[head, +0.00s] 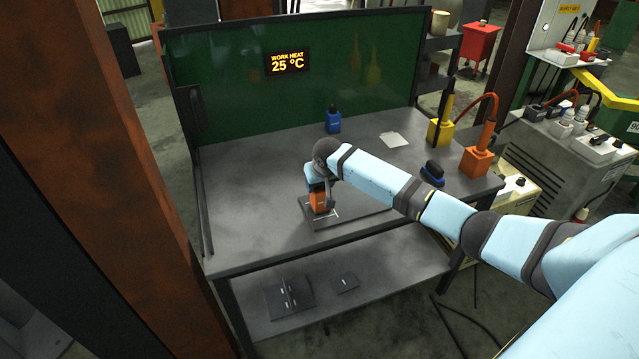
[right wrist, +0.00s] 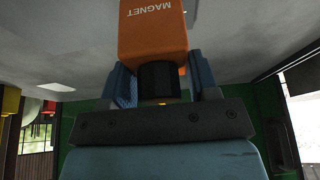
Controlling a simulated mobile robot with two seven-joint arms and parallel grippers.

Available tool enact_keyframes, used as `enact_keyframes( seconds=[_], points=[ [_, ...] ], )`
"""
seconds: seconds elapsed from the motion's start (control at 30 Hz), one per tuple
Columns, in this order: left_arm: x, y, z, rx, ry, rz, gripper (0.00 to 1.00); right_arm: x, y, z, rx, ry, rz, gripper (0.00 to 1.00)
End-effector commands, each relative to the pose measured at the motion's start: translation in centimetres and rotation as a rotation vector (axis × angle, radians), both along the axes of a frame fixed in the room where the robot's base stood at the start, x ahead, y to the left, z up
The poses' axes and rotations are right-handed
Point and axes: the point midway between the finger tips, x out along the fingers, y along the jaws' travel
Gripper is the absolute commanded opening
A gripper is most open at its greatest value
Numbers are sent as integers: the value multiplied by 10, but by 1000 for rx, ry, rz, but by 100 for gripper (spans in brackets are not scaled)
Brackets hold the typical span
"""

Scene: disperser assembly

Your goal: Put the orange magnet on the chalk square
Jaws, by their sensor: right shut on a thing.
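The orange magnet (head: 318,202), a block marked MAGNET, is held upright by my right gripper (head: 317,182) over the dark plate (head: 358,212) on the bench. In the right wrist view, the fingers (right wrist: 160,82) are shut on the dark knob of the magnet (right wrist: 152,38). White chalk lines (head: 333,214) show on the plate beside the magnet's foot; the magnet and gripper hide the rest of the square. I cannot tell whether the magnet touches the plate. My left gripper is not in view.
A blue block (head: 333,123) stands at the back of the bench. White papers (head: 393,140), a yellow holder (head: 440,131), a dark blue brush-like item (head: 432,172) and an orange holder (head: 476,161) are to the right. The bench's left side is clear. A green panel (head: 220,90) closes the back.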

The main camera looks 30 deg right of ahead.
Motion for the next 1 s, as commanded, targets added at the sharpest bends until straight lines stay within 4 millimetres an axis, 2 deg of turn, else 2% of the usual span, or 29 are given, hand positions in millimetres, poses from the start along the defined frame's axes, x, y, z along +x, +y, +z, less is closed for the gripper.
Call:
enact_keyframes(
  seconds=[0.27, 0.3, 0.37, 0.4, 0.73, 0.87, 1.0],
  points=[
    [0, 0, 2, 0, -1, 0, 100, 1, 0, 0, 1, -3, -1, 0],
    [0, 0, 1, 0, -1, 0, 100, 0, 0, -2, 0, 0, 0, 64],
    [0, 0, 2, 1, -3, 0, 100, 0, 0, -2, 0, 0, 0, 78],
    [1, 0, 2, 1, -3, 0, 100, 0, 0, -2, 0, 0, 0, 81],
    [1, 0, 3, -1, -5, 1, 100, -1, 0, 3, -1, -1, 1, 81],
    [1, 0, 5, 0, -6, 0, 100, -7, 2, 20, 0, -2, 1, 81],
    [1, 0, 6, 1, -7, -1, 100, -19, 4, 49, -1, -3, 2, 81]
  ],
)
